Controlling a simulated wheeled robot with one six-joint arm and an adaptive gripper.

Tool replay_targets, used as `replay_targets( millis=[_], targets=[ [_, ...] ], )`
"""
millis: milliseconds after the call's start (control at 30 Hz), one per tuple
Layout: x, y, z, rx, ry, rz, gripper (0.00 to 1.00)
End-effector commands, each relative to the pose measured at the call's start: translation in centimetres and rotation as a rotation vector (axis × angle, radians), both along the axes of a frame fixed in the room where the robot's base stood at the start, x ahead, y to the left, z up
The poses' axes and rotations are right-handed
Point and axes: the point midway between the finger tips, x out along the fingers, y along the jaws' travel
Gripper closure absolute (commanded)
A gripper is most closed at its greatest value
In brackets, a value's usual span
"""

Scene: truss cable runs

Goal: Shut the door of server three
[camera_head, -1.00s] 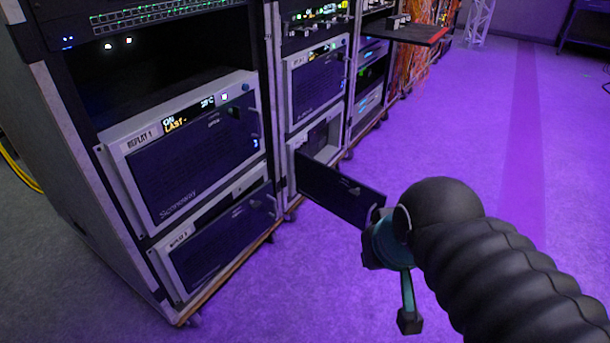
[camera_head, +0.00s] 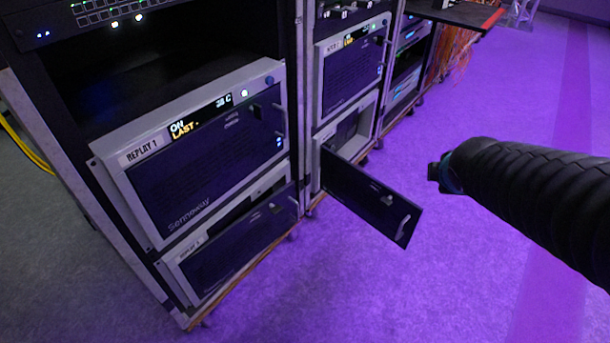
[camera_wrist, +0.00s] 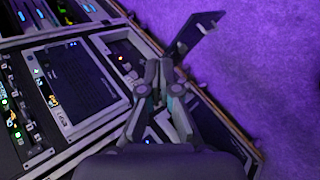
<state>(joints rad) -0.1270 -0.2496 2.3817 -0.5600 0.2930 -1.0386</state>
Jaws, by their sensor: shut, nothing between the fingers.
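The open server door (camera_head: 368,198) is a dark panel with a handle near its free edge. It swings out from the lowest unit (camera_head: 347,140) of the second rack, whose pale bay is exposed; I cannot read a number on it. My gripper (camera_head: 434,178) is right of the door and appears apart from it, mostly hidden behind my arm in the head view. In the wrist view my gripper (camera_wrist: 159,72) is shut and empty, and a dark panel (camera_wrist: 198,36), seemingly the same door, stands out beyond the fingertips.
The nearer rack holds shut units labelled REPLAY 1 (camera_head: 205,150) and another below it (camera_head: 230,245). Another shut unit (camera_head: 352,70) sits above the open one. A shelf (camera_head: 455,12) juts out at the back. The purple-lit floor (camera_head: 400,290) is clear in front of the racks.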

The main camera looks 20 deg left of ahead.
Motion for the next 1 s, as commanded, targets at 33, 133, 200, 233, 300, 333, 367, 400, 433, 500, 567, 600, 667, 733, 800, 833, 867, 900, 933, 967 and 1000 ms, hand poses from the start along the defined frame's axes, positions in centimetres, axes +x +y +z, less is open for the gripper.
replay_targets(
  millis=[33,133,200,233,300,333,367,400,433,500,567,600,667,733,800,833,867,900,933,967,1000],
  targets=[
    [1.8,1.5,-0.9,-0.097,0.001,0.147,1.00],
    [4.7,4.7,-2.6,-0.292,-0.028,0.457,1.00],
    [6.2,7.3,-4.1,-0.422,-0.056,0.677,1.00],
    [6.8,8.5,-4.8,-0.473,-0.072,0.770,1.00],
    [7.6,11.4,-6.8,-0.588,-0.111,0.995,1.00],
    [7.8,12.7,-7.6,-0.636,-0.133,1.093,1.00],
    [8.0,13.9,-8.5,-0.683,-0.157,1.188,1.00],
    [8.0,15.5,-9.7,-0.739,-0.191,1.312,1.00],
    [7.9,16.7,-10.6,-0.778,-0.220,1.400,1.00],
    [7.4,19.2,-12.6,-0.853,-0.293,1.588,1.00],
    [6.8,21.0,-14.1,-0.904,-0.354,1.727,1.00],
    [6.3,22.0,-14.9,-0.931,-0.395,1.805,1.00],
    [5.7,23.1,-15.9,-0.963,-0.451,1.900,1.00],
    [5.1,24.1,-16.8,-0.987,-0.502,1.979,1.00],
    [4.6,24.7,-17.4,-1.001,-0.537,2.029,1.00],
    [4.5,24.9,-17.6,-1.006,-0.547,2.041,1.00],
    [4.5,25.0,-17.8,-1.009,-0.554,2.051,1.00],
    [4.5,25.3,-18.1,-1.011,-0.559,2.058,1.00],
    [4.5,25.4,-18.3,-1.010,-0.560,2.061,1.00],
    [4.6,25.6,-18.5,-1.011,-0.561,2.062,1.00],
    [4.8,25.9,-18.8,-1.013,-0.561,2.062,1.00]
  ],
)
